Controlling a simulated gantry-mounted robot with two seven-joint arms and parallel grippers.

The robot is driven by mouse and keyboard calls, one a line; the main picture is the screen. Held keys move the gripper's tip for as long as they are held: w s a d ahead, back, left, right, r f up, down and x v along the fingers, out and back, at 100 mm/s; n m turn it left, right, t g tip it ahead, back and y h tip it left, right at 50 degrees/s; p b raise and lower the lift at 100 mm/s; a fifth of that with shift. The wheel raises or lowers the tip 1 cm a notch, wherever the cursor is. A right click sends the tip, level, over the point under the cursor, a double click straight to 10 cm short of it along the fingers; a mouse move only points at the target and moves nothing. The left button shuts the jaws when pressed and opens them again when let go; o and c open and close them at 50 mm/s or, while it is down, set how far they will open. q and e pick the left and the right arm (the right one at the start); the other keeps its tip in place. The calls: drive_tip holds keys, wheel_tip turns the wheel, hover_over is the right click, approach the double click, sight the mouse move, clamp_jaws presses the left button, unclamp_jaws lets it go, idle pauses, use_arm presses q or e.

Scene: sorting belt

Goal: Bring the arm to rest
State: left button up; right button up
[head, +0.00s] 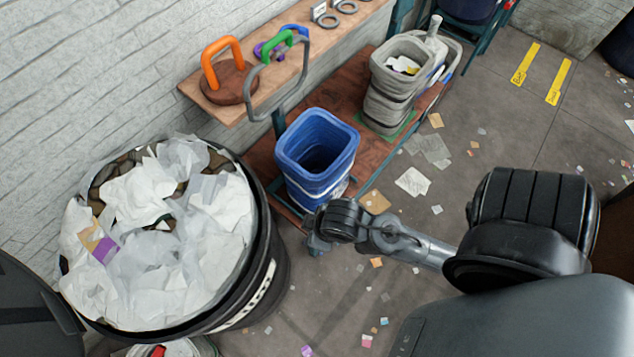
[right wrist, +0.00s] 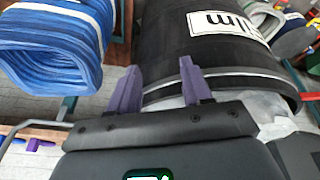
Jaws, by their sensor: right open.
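My right arm comes in from the right in the head view and reaches toward the blue bin (head: 316,150); its end is partly hidden behind its own dark joint. In the right wrist view my right gripper (right wrist: 160,88) has its two purple fingers spread apart, with nothing held between them. Beyond the fingers is the large black barrel (right wrist: 228,70), which also shows in the head view (head: 272,270). The blue bin also shows in the right wrist view (right wrist: 50,45), left of the fingers. My left gripper is not in view.
The barrel is heaped with white crumpled film (head: 205,200). The blue bin and a grey bin (head: 388,105) stand on a reddish-brown platform (head: 262,158). A wooden shelf (head: 330,40) holds orange and green handles by the wall. Small scraps litter the floor (head: 470,120).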

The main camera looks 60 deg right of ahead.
drive_tip(key=shift+s+r+m, duration=0.2)
drive_tip(key=shift+s+m, duration=0.1)
drive_tip(key=shift+s, duration=0.2)
wheel_tip(320, 180, up, 22)
drive_tip(key=p, duration=2.1)
drive_tip(key=shift+f+p, duration=0.15)
drive_tip(key=shift+p, duration=0.2)
drive_tip(key=shift+c, duration=0.3)
